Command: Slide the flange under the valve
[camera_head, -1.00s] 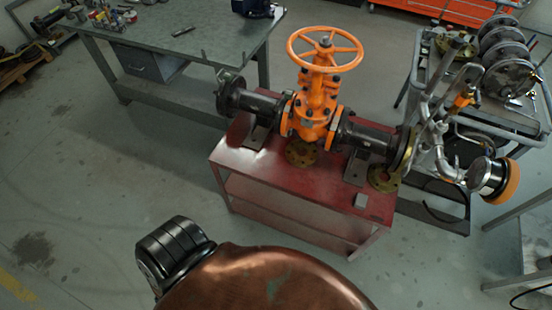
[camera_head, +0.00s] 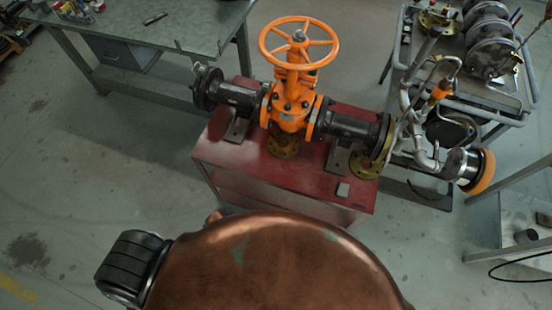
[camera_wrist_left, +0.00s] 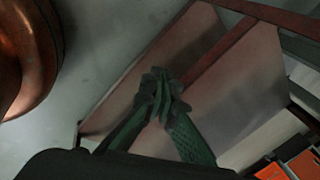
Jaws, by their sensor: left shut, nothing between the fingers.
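The orange gate valve (camera_head: 292,105) with its handwheel (camera_head: 298,42) sits upright in a dark pipe run above the red cart (camera_head: 250,170) in the head view. A brass-coloured flange (camera_head: 284,146) lies on the cart top below the valve, partly hidden by it. A second brass-coloured flange (camera_head: 366,166) lies at the cart's right end, below the pipe end. I cannot tell which one the task means. My left gripper (camera_wrist_left: 160,84) is shut and empty in its wrist view, with cart shelves behind it. Neither gripper shows in the head view.
Dark brackets (camera_head: 338,158) hold the pipe on the cart, and a small grey block (camera_head: 343,190) lies near its front edge. A grey workbench (camera_head: 170,30) stands behind left. A trolley with pipework and a gauge (camera_head: 466,170) crowds the right. Floor left of the cart is clear.

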